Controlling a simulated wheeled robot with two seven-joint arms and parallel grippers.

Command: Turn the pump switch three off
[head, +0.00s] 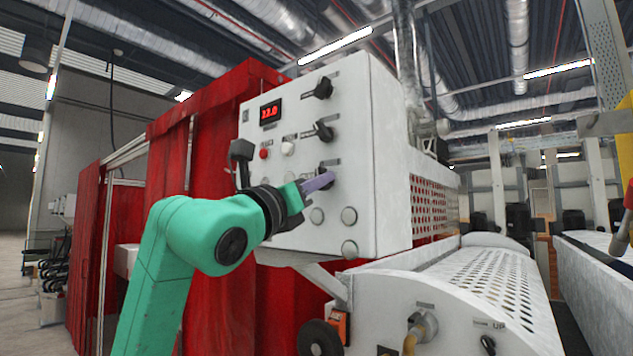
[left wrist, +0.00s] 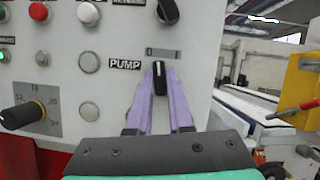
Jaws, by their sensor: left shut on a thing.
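The lowest of the black rotary switches (head: 328,175) sits on the front of the white control box in the head view, largely hidden by my gripper. My left gripper (head: 318,182), with purple fingers, reaches it from the left. In the left wrist view this black switch (left wrist: 159,79), beside a PUMP label, stands between the two fingers (left wrist: 160,98). The fingers are shut on its sides, and the knob points roughly upright. A small label plate (left wrist: 163,53) lies just above it. My right gripper is in neither view.
Two more black switches (head: 323,88) (head: 323,131) sit above on the control box (head: 378,160). A red curtain (head: 205,150) hangs behind. A perforated white machine cover (head: 490,275) is at lower right.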

